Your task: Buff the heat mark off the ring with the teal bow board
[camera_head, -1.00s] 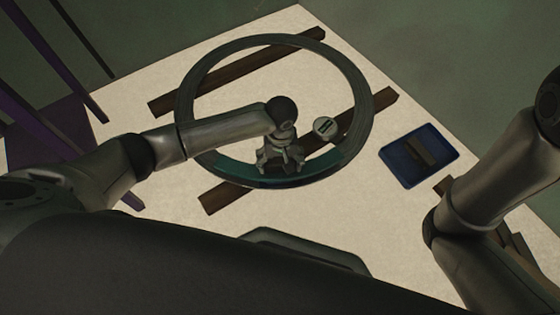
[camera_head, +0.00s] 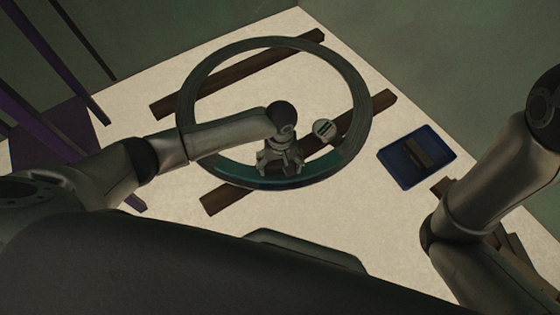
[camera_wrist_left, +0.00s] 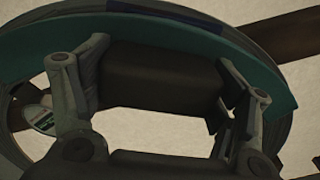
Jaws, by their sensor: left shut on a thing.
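The large grey ring (camera_head: 362,88) lies across two dark wooden bars on a pale table. The teal bow board (camera_head: 236,172) is a curved strip along the ring's near side; it also shows in the wrist view (camera_wrist_left: 268,78). My left gripper (camera_head: 279,168) is over the board, its fingers shut on the board's dark grip block (camera_wrist_left: 160,78). A dark blue patch (camera_wrist_left: 172,10), likely the heat mark, shows on the ring just beyond the board's edge. Whether board and ring touch is unclear. My right arm shows at the right, but its gripper is out of view.
The wooden bars (camera_head: 232,76) (camera_head: 378,105) lie diagonally under the ring. A small round labelled object (camera_head: 324,131) sits inside the ring, near the gripper. A blue tray (camera_head: 398,178) with a brown block stands to the right. Purple frame parts (camera_head: 62,135) stand at left.

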